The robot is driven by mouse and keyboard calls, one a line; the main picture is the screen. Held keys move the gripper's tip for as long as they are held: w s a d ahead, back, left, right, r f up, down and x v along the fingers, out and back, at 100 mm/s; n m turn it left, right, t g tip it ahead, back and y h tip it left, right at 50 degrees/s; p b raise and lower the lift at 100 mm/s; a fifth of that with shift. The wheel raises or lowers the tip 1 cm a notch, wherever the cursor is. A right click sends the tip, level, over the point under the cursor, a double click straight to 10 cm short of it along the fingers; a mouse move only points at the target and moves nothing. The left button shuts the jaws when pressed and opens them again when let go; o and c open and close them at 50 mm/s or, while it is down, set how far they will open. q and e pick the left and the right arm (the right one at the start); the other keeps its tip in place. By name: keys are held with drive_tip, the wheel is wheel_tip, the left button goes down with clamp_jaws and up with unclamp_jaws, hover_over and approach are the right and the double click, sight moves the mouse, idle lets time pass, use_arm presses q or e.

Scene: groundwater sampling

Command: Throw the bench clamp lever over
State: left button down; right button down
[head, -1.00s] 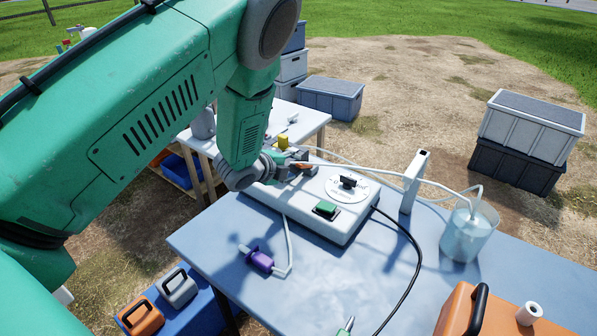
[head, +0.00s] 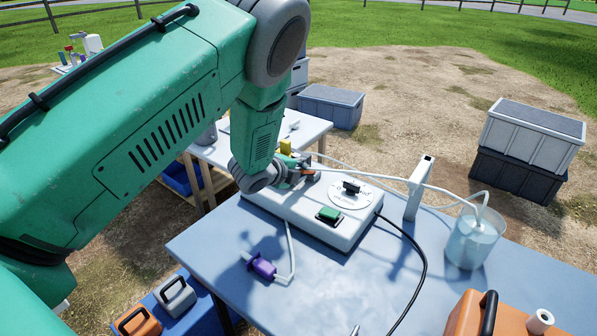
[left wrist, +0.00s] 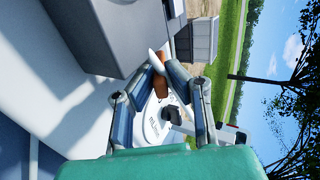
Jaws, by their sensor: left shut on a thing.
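My left gripper (head: 307,174) reaches over the far left end of the white control box on the bench. In the left wrist view its two fingers (left wrist: 160,72) come together at the tips around an orange-brown piece (left wrist: 161,86), which looks like the clamp lever handle. The same orange piece (head: 294,168) shows small beside the fingers in the head view. The fingers hide much of it, and the clamp's body cannot be made out clearly. A yellow part (head: 285,147) stands just behind the gripper. My right gripper is not in view.
The control box (head: 335,233) has a round dial (head: 338,200) and a green switch (head: 329,214). A white post (head: 416,190), a water beaker (head: 472,243) and an orange case (head: 515,320) stand to the right. A purple part (head: 262,267) lies in front. Tubes cross the box.

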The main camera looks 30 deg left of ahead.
use_arm(q)
drive_tip(key=shift+d, duration=0.1)
drive_tip(key=shift+d+r+p, duration=0.15)
drive_tip(key=shift+r+p, duration=0.05)
drive_tip(key=shift+p, duration=0.25)
drive_tip(key=w+r+g+p, duration=0.1)
drive_tip(key=p, duration=0.3)
drive_tip(key=shift+w+r+g, duration=0.25)
drive_tip(key=shift+r+g, duration=0.15)
drive_tip(key=shift+w+r+p, duration=0.1)
drive_tip(key=shift+w+p, duration=0.2)
drive_tip(key=shift+p, duration=0.35)
drive_tip(key=shift+w, duration=0.1)
drive_tip(key=shift+d, duration=0.1)
